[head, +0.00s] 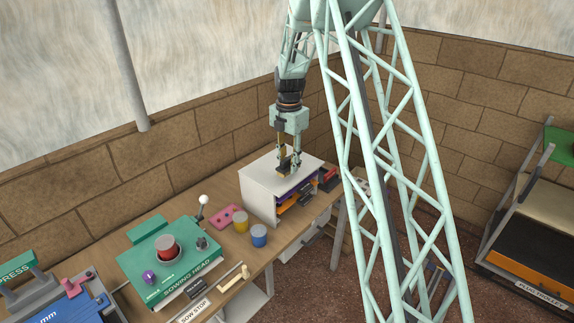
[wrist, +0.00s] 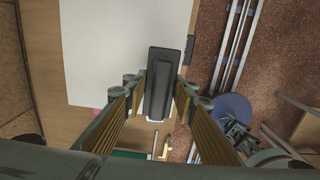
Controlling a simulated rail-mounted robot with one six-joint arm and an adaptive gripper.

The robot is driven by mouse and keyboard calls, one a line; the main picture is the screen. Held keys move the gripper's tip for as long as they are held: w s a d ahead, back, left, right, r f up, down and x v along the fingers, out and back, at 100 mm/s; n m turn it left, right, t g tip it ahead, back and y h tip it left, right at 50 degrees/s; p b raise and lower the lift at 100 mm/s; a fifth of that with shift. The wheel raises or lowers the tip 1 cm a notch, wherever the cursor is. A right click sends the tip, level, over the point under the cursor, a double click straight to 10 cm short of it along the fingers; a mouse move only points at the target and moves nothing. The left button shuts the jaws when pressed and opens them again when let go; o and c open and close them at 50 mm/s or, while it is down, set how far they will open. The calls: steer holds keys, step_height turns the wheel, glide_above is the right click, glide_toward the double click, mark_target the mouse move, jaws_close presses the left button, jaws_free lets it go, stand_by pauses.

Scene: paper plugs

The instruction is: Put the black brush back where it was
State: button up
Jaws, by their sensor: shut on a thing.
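My gripper (head: 288,163) is over the top of the white shelf box (head: 257,187) on the bench. In the wrist view my gripper (wrist: 159,88) has its two ribbed fingers closed on the black brush (wrist: 162,65). The brush is a long dark block, lying lengthwise between the fingertips and reaching out beyond them. Behind it shows the white box top (wrist: 105,45). In the head view the brush is small and mostly hidden by the fingers. I cannot tell whether it touches the box top.
The box's open front holds orange and purple things (head: 295,201). Red and dark items (head: 328,179) stand beside it. A yellow pot (head: 240,223), blue pot (head: 259,236), pink piece (head: 229,216) and green sowing head (head: 168,262) are on the bench.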

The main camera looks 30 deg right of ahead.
mark_target(287, 158)
steer(key=shift+w+d+f, duration=0.1)
steer(key=shift+w+d, duration=0.1)
steer(key=shift+w, duration=0.4)
steer(key=shift+w+d+f, duration=0.1)
steer(key=shift+w+d, duration=0.15)
steer(key=shift+w, duration=0.4)
steer(key=shift+w+d, duration=0.2)
steer(key=shift+w, duration=0.4)
steer(key=shift+w, duration=0.1)
steer(key=shift+w+p, duration=0.15)
steer(key=shift+p, duration=0.15)
steer(key=shift+d+f, duration=0.1)
steer(key=shift+f, duration=1.7)
steer(key=shift+f, duration=0.15)
steer(key=o, duration=0.8)
